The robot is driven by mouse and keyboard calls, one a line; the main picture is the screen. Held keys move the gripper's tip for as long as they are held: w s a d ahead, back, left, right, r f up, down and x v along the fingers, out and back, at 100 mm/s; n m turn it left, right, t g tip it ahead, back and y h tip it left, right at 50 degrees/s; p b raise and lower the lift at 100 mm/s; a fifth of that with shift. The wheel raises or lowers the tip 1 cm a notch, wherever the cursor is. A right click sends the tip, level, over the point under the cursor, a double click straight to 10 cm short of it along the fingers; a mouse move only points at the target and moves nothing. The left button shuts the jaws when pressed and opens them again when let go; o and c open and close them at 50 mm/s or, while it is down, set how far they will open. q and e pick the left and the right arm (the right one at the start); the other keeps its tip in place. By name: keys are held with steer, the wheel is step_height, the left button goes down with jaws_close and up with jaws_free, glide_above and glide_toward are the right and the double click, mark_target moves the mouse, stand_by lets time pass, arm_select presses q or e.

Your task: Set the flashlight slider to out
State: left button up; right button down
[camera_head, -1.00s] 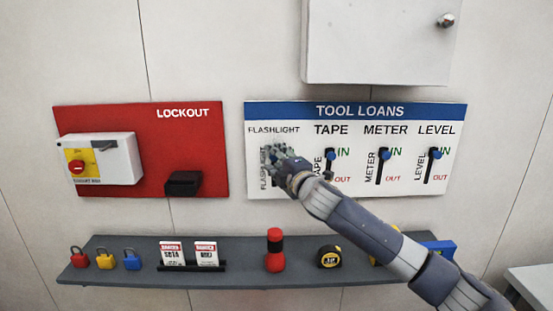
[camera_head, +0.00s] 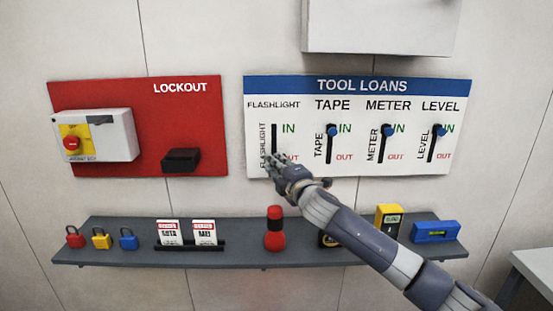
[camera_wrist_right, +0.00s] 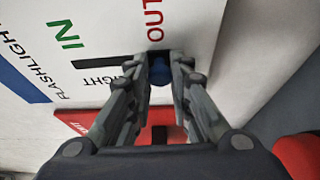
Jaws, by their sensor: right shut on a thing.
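The tool loans board (camera_head: 352,170) is on the wall, with the flashlight slot (camera_head: 274,137) at its left end. The slot shows bare beside the green IN. My right gripper (camera_head: 275,166) is at the slot's lower end, by the red OUT, and hides the knob in the head view. In the right wrist view, the blue flashlight knob (camera_wrist_right: 160,72) sits between the fingertips of my right gripper (camera_wrist_right: 162,75), near OUT. The fingers are shut on it. My left gripper is not in view.
The tape (camera_head: 332,131), meter (camera_head: 388,131) and level (camera_head: 438,131) knobs sit by IN. Below, a shelf (camera_head: 120,255) holds padlocks, tags, a red flashlight (camera_head: 274,230) and other tools. A red lockout board (camera_head: 200,120) is to the left.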

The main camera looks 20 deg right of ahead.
steer(key=shift+f, duration=0.35)
steer(key=c, duration=1.4)
jaws_free()
steer(key=s, duration=0.4)
steer(key=s+d, duration=0.1)
steer(key=s, duration=0.7)
steer(key=shift+d, duration=0.2)
steer(key=shift+w, duration=0.1)
